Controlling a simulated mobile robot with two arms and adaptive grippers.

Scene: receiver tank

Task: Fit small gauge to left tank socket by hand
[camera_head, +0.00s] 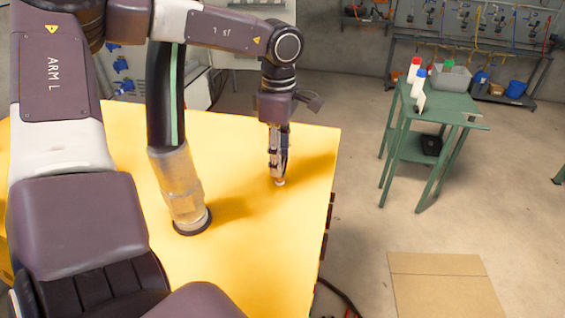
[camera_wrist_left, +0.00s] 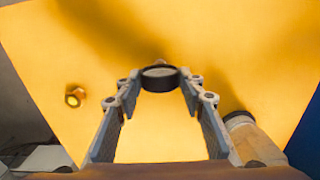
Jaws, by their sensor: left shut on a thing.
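My left gripper (camera_head: 278,172) hangs pointing down over the yellow tank (camera_head: 235,270), near its right edge. In the left wrist view its two fingers (camera_wrist_left: 159,86) are shut on the small round gauge (camera_wrist_left: 159,73), which has a black rim and a pale face. A bit of brass-coloured metal shows just beyond the gauge; I cannot tell whether it is the gauge's stem or a socket. A separate small brass fitting (camera_wrist_left: 75,97) stands on the yellow surface to the left. Whether the gauge touches the tank cannot be told. My right gripper is not in view.
A thick pipe with a translucent lower section (camera_head: 180,185) rises from a dark ring on the tank, left of the gripper. A green table (camera_head: 445,105) with bottles and a grey bin stands at the right. A cardboard sheet (camera_head: 445,285) lies on the floor.

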